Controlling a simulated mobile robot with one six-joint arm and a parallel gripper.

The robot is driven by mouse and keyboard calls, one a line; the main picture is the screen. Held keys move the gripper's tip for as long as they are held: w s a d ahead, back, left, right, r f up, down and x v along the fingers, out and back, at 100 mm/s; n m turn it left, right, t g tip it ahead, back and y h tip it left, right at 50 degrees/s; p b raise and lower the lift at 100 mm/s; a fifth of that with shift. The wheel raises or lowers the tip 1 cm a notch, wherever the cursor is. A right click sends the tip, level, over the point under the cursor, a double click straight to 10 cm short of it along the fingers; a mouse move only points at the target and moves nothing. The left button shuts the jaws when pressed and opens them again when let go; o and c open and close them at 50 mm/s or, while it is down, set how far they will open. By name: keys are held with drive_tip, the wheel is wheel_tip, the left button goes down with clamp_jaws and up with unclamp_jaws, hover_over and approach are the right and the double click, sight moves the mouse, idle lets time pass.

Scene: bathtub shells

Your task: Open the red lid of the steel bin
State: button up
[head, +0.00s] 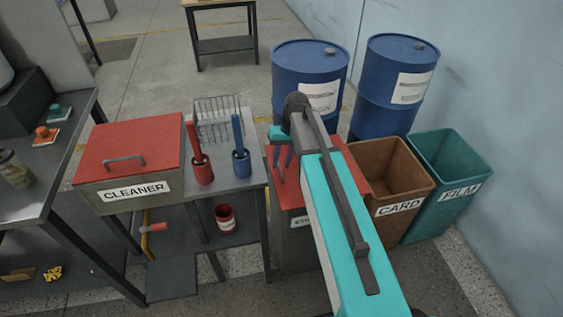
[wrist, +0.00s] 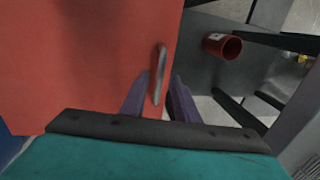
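The steel bin (head: 297,244) stands on the floor right of the work table, its label mostly hidden behind my arm. Its red lid (head: 290,198) looks shut, lying over the top; my arm covers much of it. The lid fills the left of the wrist view (wrist: 85,60), with a slim bar handle (wrist: 158,74) on it near one edge. My gripper (head: 284,160) is over the lid, pointing down. In the wrist view its two purple fingers (wrist: 158,98) are apart, one on each side of the handle's near end. I cannot tell whether they touch it.
A brown CARD bin (head: 397,205) and a green FILM bin (head: 446,195) stand close on the right. Blue drums (head: 308,68) stand behind. On the left are a red-lidded CLEANER box (head: 128,190) and a wire basket (head: 218,120). A red cup (head: 225,219) sits on the lower shelf.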

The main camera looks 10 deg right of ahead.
drive_tip(key=shift+f, duration=0.3)
clamp_jaws()
drive_tip(key=shift+a+r, duration=0.15)
